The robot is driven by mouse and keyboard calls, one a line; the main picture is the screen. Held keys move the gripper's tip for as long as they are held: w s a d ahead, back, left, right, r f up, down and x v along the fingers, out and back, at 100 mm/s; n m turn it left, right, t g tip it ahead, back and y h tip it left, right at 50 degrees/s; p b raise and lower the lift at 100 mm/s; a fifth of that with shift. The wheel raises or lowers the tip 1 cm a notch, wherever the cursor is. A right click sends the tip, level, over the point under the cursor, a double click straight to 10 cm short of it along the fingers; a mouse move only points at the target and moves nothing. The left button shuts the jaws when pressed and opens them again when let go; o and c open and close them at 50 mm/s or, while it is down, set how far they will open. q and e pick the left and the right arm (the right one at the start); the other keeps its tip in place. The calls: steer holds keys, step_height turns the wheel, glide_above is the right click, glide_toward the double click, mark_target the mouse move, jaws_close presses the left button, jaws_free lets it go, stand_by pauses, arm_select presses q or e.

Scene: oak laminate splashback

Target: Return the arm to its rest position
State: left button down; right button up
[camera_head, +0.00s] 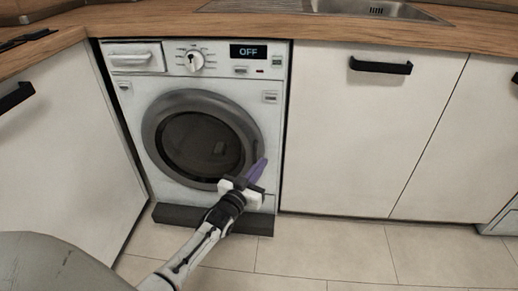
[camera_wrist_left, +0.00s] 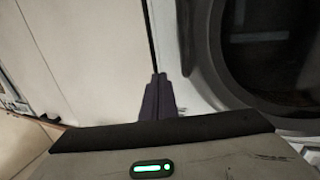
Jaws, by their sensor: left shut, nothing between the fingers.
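My left gripper (camera_head: 258,170) reaches up from the bottom of the head view, in front of the lower right part of the washing machine's door. Its purple fingers are shut with nothing between them. In the left wrist view the shut fingers (camera_wrist_left: 157,97) stand before the gap between a pale cabinet panel and the machine. The washing machine (camera_head: 140,95) has a round door (camera_head: 200,145) that looks closed, and its display (camera_head: 248,51) reads OFF. My right gripper is not in either view.
A wooden worktop (camera_head: 240,23) with a steel sink (camera_head: 380,10) runs above the machine. White cabinets (camera_head: 335,135) with black handles (camera_head: 380,67) stand to the right, and another cabinet panel (camera_head: 60,140) stands at the left. The tiled floor (camera_head: 350,250) at the lower right is clear.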

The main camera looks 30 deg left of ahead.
arm_select(q)
steer(key=s+d+p, duration=0.1)
steer(key=s+d, duration=0.2)
steer(key=s, duration=0.2)
steer(key=shift+s, duration=0.3)
steer(key=shift+d+f, duration=0.1)
steer(key=shift+d, duration=0.05)
